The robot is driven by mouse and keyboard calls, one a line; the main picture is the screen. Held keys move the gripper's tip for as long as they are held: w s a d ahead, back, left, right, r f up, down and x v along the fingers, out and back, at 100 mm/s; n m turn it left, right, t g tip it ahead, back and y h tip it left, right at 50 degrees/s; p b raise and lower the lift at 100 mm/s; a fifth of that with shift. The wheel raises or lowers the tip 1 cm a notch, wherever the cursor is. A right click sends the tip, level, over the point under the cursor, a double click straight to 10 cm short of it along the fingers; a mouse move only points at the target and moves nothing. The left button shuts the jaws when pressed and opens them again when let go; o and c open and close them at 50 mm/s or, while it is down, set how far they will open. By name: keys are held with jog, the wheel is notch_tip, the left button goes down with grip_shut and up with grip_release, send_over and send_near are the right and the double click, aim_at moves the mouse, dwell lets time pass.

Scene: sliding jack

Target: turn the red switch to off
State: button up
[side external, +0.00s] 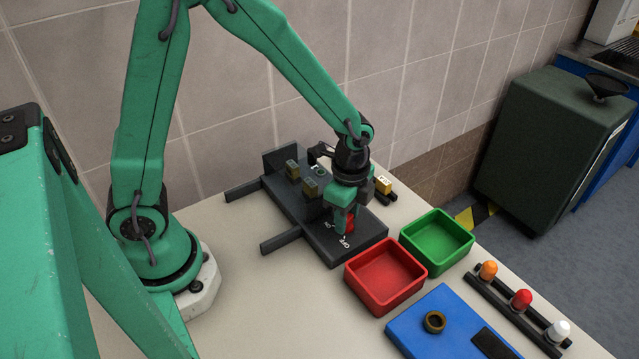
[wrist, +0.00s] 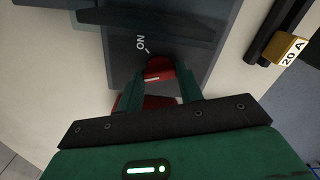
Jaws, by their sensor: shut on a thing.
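The red switch (side external: 350,222) is a small knob on the front end of the dark panel (side external: 365,240). My gripper (side external: 346,217) points down over it, with its fingers on either side of the knob. In the wrist view the red switch (wrist: 159,65) sits between the two green fingertips of my gripper (wrist: 163,80), which is shut on it. A short white mark shows on the knob. A white ON label (wrist: 141,42) with a tick is up and left of the knob. The OFF label cannot be read clearly in the wrist view.
A red bin (side external: 362,289) and a green bin (side external: 414,247) stand right of the panel. A blue board (side external: 415,340) holds a brown ring (side external: 434,322). A rack (side external: 500,300) holds orange, red and white lamps. A yellow block marked 20 A (wrist: 288,48) lies beside the panel.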

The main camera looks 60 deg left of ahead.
jog(key=n, duration=0.4)
jog(key=shift+n, duration=0.3)
dwell(0.3)
jog(key=o, duration=1)
jog(key=shift+r, duration=0.1)
jog(key=shift+r, duration=3.9)
